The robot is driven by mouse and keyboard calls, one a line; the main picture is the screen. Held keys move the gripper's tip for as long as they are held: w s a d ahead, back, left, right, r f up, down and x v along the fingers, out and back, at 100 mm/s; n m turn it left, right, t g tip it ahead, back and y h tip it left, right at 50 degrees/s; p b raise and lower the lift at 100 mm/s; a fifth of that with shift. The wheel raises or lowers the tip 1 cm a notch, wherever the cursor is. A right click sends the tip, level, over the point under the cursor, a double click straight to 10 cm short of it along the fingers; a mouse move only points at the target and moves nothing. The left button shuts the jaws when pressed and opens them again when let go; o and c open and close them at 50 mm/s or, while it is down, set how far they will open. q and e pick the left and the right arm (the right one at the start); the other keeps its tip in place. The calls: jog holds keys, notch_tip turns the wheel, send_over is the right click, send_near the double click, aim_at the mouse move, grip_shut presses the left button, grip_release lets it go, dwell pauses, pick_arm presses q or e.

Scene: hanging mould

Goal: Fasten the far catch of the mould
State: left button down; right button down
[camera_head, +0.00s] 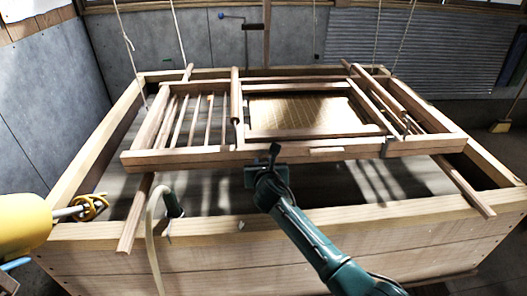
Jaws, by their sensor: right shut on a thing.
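The mould (190,156) is a wooden frame hanging level on cords above a wooden vat. Its left part has several slats, and its middle holds a golden mesh screen (292,112). A small grey metal piece (387,148) sits on the near rail at the right; I cannot tell if it is a catch. The far catch is too small to make out. My right gripper (274,154) is at the middle of the near rail, shut on it as far as I can see; its fingertips are partly unclear. My left gripper is not in view.
The vat (330,220) has thick wooden rims and dark liquid inside. A pale hose (151,235) and a green fitting (173,206) stand at its near left. A yellow rounded thing (22,226) juts in at the left edge. Suspension cords (126,40) rise at both sides.

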jog(key=shift+w+d+r+g+p, duration=0.1)
jog(key=shift+w+r+g+p, duration=0.45)
jog(key=shift+g, duration=0.25)
jog(key=shift+w+r+g, duration=0.1)
jog(key=shift+w+g, duration=0.2)
jog(key=shift+g, duration=0.6)
jog(key=c, duration=1.2)
grip_release()
jog(key=shift+c, duration=0.2)
jog(key=v, duration=1.3)
